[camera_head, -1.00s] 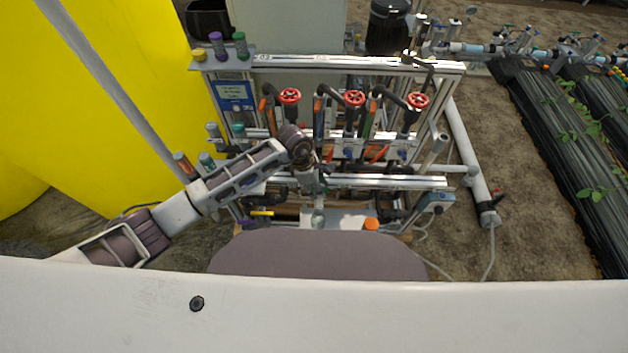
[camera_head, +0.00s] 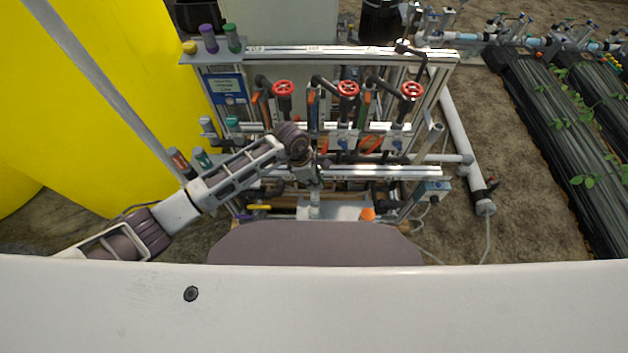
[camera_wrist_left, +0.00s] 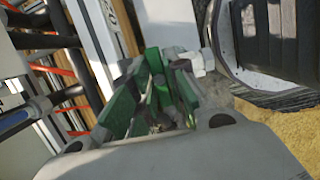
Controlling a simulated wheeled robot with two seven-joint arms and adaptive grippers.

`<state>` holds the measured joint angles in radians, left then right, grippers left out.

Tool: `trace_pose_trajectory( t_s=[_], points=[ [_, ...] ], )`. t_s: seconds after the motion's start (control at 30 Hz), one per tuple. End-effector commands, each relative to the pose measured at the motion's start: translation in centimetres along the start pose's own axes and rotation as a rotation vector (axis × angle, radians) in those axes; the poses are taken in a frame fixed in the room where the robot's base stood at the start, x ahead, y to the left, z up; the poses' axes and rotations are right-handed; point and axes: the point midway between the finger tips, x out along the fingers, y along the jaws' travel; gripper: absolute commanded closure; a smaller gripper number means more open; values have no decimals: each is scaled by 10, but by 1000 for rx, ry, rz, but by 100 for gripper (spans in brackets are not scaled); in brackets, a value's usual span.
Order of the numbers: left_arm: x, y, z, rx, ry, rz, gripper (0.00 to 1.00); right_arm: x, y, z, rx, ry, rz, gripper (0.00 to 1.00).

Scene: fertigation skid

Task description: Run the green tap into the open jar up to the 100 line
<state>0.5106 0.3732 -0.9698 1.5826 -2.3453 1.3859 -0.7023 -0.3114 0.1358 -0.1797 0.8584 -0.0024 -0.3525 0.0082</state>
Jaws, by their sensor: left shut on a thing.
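My left gripper (camera_head: 314,182) is low at the middle of the skid frame, in front of the lower rail. In the left wrist view my gripper (camera_wrist_left: 160,105) is shut around a small green part that looks like the handle of the green tap (camera_wrist_left: 159,92). The fingers hide most of it. In the head view my wrist and gripper cover the tap. A small clear or grey vessel (camera_head: 314,212) shows just below my gripper, possibly the open jar. Its 100 line and any liquid level are too small to see. My right gripper is in neither view.
Three red handwheels (camera_head: 347,89) are on the pipes above my gripper. Purple, green (camera_head: 232,38) and yellow-capped containers stand at the upper left. An orange-topped item (camera_head: 367,214) is right of the vessel. A yellow tank (camera_head: 110,150) stands at left. Bare floor (camera_head: 520,180) lies at right.

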Motion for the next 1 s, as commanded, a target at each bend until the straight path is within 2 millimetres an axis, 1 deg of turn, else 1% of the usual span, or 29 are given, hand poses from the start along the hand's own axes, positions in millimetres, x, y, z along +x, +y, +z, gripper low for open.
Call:
trace_pose_trajectory(
  t_s=[0.1,0.27,0.8,1.0],
  points=[
    [0,0,0,0,0,0,100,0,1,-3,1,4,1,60],
    [-1,0,0,-20,1,6,100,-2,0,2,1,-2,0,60],
    [-1,-1,0,-278,1,77,100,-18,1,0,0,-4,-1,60],
    [-1,-1,0,-329,1,91,100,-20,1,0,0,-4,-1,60]
  ],
)
